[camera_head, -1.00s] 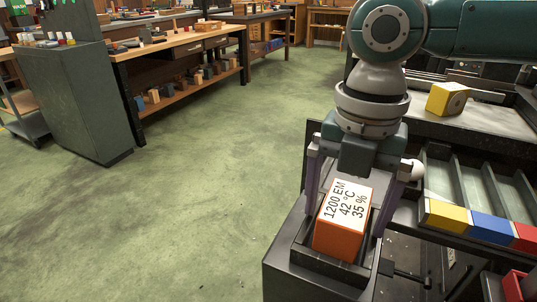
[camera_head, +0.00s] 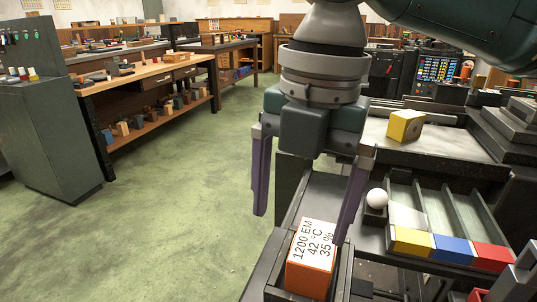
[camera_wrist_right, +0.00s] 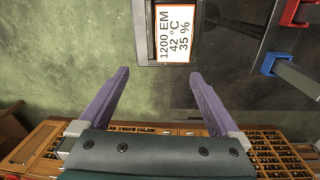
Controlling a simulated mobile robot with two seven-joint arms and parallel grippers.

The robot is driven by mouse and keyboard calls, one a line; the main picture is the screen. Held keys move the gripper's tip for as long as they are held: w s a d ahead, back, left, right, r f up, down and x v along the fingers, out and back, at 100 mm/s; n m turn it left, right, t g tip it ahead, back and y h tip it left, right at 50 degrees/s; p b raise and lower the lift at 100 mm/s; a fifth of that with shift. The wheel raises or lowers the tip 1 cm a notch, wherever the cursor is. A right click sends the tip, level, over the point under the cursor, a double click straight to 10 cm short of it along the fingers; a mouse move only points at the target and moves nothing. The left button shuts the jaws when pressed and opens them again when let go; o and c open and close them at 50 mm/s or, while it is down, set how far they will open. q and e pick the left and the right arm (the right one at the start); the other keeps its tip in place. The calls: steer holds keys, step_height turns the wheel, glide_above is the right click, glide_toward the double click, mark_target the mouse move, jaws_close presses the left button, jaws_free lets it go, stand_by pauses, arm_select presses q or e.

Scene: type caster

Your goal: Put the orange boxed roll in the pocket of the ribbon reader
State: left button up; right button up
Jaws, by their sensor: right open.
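The orange boxed roll (camera_head: 310,262) has a white label reading 1200 EM, 42 °C, 35 %. It sits inside a dark open-topped pocket (camera_head: 343,283) at the front of the machine, which I take to be the ribbon reader. My right gripper (camera_head: 302,222) is open and empty, raised above and behind the box, with its purple fingers apart and clear of it. In the right wrist view the box's label (camera_wrist_right: 175,34) shows at the top, beyond the open fingertips (camera_wrist_right: 158,75). My left gripper is out of view.
To the right is a tray with yellow (camera_head: 411,241), blue (camera_head: 453,249) and red (camera_head: 492,256) front blocks. A white ball (camera_head: 377,198) stands beside it. A yellow box (camera_head: 405,125) lies on the bench behind. Open green floor is on the left.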

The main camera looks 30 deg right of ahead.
steer(key=s+a+f+m+t+y, duration=0.25)
steer(key=s+a+f+m, duration=0.35)
steer(key=a+m, duration=0.3)
steer(key=s+d+f+m+h, duration=0.3)
steer(key=s+d+m, duration=0.6)
steer(key=m, duration=0.4)
steer(key=shift+d+m, duration=0.35)
steer(key=shift+m, duration=0.05)
steer(key=shift+t, duration=0.25)
